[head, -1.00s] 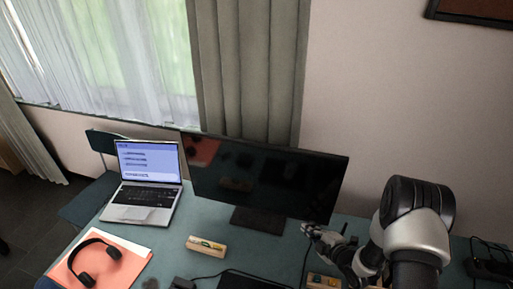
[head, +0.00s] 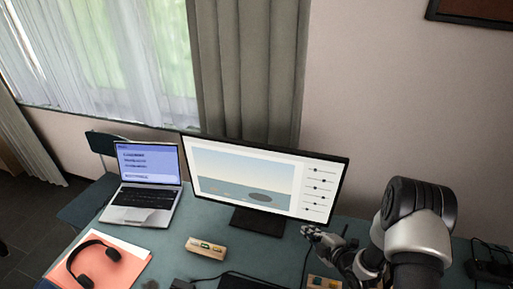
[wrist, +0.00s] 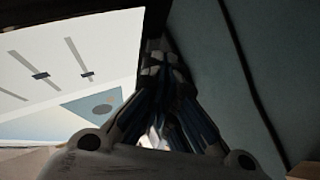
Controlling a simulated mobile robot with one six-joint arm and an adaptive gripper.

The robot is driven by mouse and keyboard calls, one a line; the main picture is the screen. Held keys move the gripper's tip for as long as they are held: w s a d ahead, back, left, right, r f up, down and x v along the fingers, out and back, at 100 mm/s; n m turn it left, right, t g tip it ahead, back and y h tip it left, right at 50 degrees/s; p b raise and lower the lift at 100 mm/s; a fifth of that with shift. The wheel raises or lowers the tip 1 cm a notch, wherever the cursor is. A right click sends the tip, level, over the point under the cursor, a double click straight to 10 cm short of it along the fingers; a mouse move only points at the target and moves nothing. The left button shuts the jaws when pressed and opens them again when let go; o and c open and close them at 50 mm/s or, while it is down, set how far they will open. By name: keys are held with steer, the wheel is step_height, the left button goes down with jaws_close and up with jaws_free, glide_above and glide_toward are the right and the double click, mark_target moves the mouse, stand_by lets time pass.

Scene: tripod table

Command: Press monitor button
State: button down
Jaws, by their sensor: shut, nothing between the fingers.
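The monitor (head: 262,178) stands upright on its stand on the table, and its screen is lit with a landscape picture and several sliders. My gripper (head: 306,231) is at the monitor's lower right corner, with its fingertips close to the bottom edge. In the wrist view my gripper (wrist: 164,52) is shut and empty, its fingertips at the edge of the lit monitor (wrist: 60,60). The button itself is not visible, and I cannot tell whether the fingertips touch the monitor.
An open laptop (head: 148,180) stands to the left of the monitor. Black headphones (head: 93,264) lie on an orange folder (head: 130,262). A small wooden block holder (head: 206,248) sits in front of the monitor. A cable runs across the table near my gripper.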

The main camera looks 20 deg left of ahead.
steer(key=shift+s, duration=0.3)
steer(key=shift+s, duration=0.1)
steer(key=shift+s, duration=2.9)
steer(key=shift+s+d, duration=0.1)
